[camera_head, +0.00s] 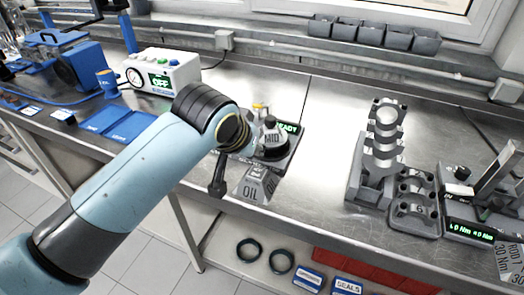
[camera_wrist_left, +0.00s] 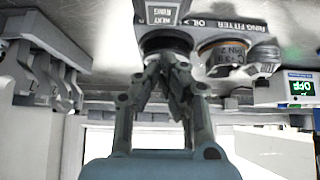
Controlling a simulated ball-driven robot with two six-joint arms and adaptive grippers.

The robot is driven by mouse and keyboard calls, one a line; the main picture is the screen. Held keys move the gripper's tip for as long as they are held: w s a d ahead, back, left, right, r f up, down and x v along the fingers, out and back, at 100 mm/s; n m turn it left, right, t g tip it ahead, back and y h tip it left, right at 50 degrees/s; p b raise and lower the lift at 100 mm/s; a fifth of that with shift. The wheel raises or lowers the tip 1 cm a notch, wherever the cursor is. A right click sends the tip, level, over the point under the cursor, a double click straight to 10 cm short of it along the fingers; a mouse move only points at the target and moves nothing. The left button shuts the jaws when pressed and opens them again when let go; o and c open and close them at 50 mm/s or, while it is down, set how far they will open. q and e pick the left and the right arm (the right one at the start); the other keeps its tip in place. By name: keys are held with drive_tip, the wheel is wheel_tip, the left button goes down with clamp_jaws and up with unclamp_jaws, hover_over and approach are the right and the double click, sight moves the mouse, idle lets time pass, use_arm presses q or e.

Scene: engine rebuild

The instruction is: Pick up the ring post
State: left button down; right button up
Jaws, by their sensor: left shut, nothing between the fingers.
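A dark round post (camera_head: 271,141) with a "MID" label, which I take to be the ring post, stands on the ring fitter (camera_head: 287,160) near the bench's front edge. The fitter's small screen reads "READY". In the left wrist view the dark post (camera_wrist_left: 165,43) is just beyond my left gripper (camera_wrist_left: 168,65). The gripper's fingers are shut and hold nothing. The fingertips overlap the post in the picture; I cannot tell if they touch it. In the head view my left arm hides most of the gripper. My right gripper is not in view.
A copper-rimmed cylinder (camera_wrist_left: 222,54) is beside the post. A white box (camera_head: 161,72) reading "OFF" stands at left. A grey stand (camera_head: 369,185) is at right, with clear bench between it and the fitter.

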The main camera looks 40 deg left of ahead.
sight(257, 179)
use_arm(q)
drive_tip(key=shift+x, duration=4.35)
drive_tip(key=shift+d+f, duration=0.1)
